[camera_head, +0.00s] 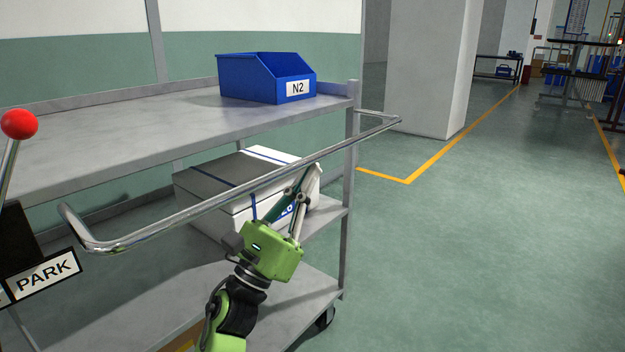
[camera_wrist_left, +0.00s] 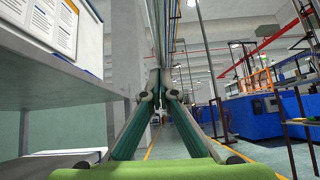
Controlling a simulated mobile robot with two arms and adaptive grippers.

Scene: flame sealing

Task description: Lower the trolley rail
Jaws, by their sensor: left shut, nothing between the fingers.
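The trolley rail (camera_head: 215,206) is a bent chrome bar along the near side of the grey trolley, sloping up to the right in the head view. Its left end curves back near the PARK sign, and its right end turns back past the corner post. My green left gripper (camera_head: 310,172) comes from below, fingers pointing up, with its tips at the rail's lower edge right of the middle. I cannot tell whether they touch the rail. In the left wrist view the fingers (camera_wrist_left: 158,82) converge and are shut with nothing between them. My right gripper is not in view.
The trolley's top shelf (camera_head: 140,125) holds a blue bin (camera_head: 250,78) marked N2. White and grey boxes (camera_head: 215,185) lie on the middle shelf behind my gripper. A red-knobbed lever (camera_head: 19,124) stands above the PARK sign (camera_head: 45,275). The floor at right is clear.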

